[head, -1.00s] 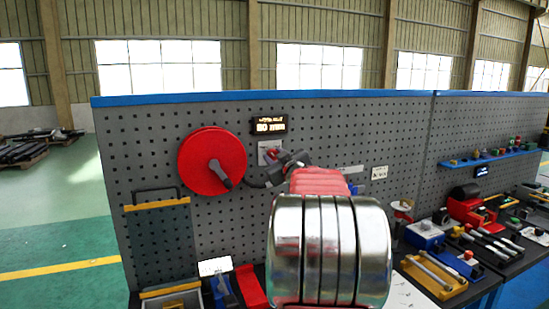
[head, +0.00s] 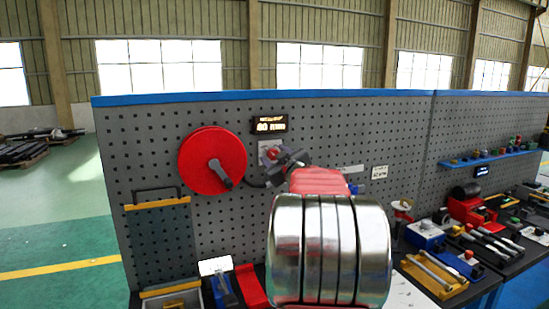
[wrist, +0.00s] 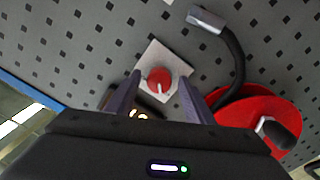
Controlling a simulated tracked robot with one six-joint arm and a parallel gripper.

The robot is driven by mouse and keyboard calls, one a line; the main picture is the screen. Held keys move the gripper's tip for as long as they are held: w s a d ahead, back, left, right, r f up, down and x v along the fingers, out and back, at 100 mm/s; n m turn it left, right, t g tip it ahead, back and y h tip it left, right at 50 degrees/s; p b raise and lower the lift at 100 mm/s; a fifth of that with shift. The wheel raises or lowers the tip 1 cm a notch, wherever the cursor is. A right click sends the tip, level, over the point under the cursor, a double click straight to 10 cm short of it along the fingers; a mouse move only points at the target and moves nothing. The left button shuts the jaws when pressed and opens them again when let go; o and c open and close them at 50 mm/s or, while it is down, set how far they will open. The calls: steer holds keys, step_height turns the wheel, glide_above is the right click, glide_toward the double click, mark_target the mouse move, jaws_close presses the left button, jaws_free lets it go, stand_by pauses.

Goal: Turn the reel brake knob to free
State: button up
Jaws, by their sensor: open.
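The red brake knob (head: 272,153) sits on a pale square plate (head: 263,146) on the pegboard, right of the red reel (head: 205,160). In the wrist view the knob (wrist: 159,80) shows between my gripper's two fingertips, with a thin pale mark at its lower edge. My gripper (head: 284,165) is open, just right of and below the knob in the head view, with a visible gap in the wrist view on both sides of the knob. I cannot tell how far the fingertips are from the board.
A lit display (head: 270,125) hangs above the knob; its text is blurred. A dark hose with a metal end (wrist: 207,19) curves beside the plate and reel (wrist: 270,112). A bench with tools (head: 440,272) is at the right.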

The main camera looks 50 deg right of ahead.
steer(key=v, duration=1.3)
steer(key=shift+s, duration=0.35)
steer(key=shift+a+f, duration=0.1)
steer(key=shift+a, duration=0.05)
